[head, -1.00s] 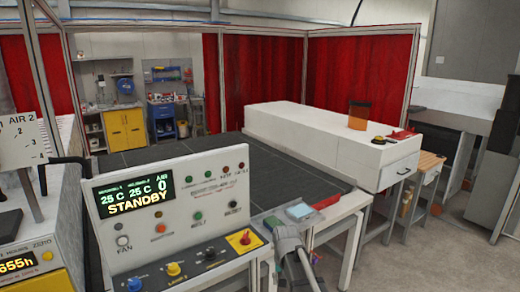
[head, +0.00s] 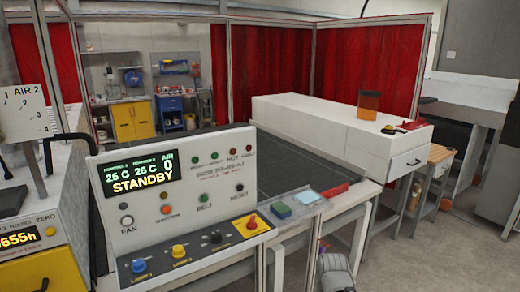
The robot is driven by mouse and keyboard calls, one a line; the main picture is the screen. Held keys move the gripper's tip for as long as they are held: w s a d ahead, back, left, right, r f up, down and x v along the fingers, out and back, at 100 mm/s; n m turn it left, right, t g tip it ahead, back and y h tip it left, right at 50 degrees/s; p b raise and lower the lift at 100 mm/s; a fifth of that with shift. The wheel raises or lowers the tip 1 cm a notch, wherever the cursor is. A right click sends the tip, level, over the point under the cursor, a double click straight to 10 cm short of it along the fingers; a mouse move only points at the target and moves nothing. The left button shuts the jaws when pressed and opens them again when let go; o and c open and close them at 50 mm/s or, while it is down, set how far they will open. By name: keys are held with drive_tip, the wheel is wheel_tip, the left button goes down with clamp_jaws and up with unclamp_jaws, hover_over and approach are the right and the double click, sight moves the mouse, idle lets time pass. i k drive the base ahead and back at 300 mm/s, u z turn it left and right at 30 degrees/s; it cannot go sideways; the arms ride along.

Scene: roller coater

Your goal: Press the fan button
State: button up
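The control panel (head: 92,185) stands at the left front. Its display (head: 135,179) reads STANDBY, with AIR 0. The fan button (head: 127,220) is a small pale round button at the panel's lower left, above the label FAN. A small dark round spot sits just above it. An orange button (head: 167,210) and a green belt button (head: 203,198) sit to its right. Nothing covers the fan button. A grey rounded part of my arm shows at the bottom, right of the panel and apart from it. My gripper's fingers are not visible.
A green block (head: 281,211) and a light blue pad (head: 306,197) lie right of the panel. A yellow machine (head: 50,272) stands at far left.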

sight(127, 222)
drive_tip(key=u, duration=1.35)
